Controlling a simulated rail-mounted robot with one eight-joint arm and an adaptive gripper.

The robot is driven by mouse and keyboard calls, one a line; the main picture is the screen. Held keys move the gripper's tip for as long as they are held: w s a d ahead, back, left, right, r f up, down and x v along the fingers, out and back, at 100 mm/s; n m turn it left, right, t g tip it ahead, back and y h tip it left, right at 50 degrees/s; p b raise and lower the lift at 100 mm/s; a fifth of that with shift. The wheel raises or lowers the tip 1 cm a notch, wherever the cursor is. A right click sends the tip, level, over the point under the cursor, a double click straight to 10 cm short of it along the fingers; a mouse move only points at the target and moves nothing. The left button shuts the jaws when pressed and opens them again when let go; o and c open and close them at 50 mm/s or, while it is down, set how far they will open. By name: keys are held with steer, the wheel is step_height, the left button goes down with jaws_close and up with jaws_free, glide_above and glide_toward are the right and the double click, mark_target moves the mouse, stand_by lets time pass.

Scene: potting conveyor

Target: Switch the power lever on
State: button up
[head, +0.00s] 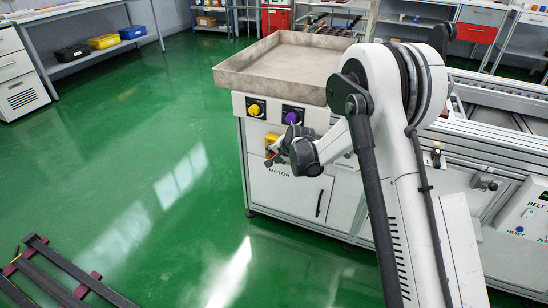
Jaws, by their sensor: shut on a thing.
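My gripper (271,158) is seen from behind and reaches to the front of the white machine cabinet, above the word MOTOR. It is shut at a small switch with a yellow part (271,138) showing above the jaws. A bit of red shows at the fingertips; it appears to be the power lever, largely hidden by my gripper. The lever's exact position cannot be told.
A yellow knob (254,110) and a purple knob (292,117) sit on the panel above. A beige tray (285,60) tops the cabinet (285,195), which has a black door handle (319,204). Open green floor (150,150) lies to the left.

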jaws_close()
steer(key=o, duration=0.8)
jaws_free()
steer(key=shift+r, duration=0.1)
steer(key=v, duration=1.2)
steer(key=shift+s, duration=0.1)
